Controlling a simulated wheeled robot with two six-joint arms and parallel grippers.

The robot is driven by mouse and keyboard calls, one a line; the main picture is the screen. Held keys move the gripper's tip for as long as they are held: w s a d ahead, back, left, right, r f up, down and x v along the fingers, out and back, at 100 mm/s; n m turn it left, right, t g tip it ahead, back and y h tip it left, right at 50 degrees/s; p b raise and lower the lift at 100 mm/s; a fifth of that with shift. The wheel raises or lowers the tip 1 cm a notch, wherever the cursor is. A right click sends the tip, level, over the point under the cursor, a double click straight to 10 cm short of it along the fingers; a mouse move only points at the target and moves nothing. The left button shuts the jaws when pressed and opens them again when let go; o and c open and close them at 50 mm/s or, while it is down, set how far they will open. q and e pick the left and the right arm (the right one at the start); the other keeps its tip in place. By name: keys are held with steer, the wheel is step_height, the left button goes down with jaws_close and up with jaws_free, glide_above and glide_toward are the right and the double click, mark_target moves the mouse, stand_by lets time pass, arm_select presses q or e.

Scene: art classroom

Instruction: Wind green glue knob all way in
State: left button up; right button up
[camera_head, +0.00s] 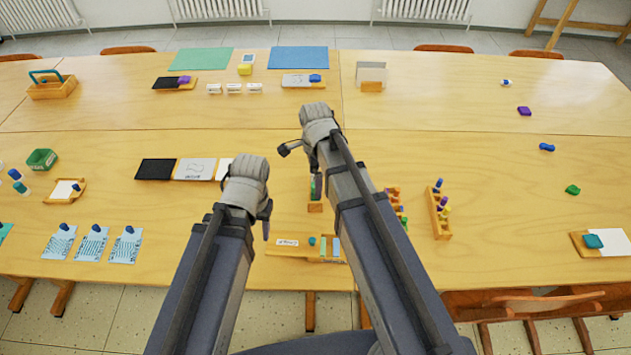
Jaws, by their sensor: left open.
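A small wooden stand (315,207) is near the middle of the front table, with a green item (313,186) upright above it, partly hidden by my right arm. It looks like the green glue, but its knob is too small to make out. My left gripper (265,218) is open, to the left of the stand and apart from it. My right gripper (290,149) is above and behind the stand, its fingers partly hidden by its own wrist; I cannot tell whether it touches the green item.
A wooden rack with coloured sticks (439,213) stands right of my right arm. A low wooden tray (290,253) lies in front. Black and white cards (195,169) lie to the left, and a green basket (42,159) at far left.

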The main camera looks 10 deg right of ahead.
steer(key=shift+r+p, duration=2.2)
steer(key=shift+r, duration=0.15)
arm_select(q)
step_height(320, 180, up, 5)
steer(key=shift+f, duration=0.15)
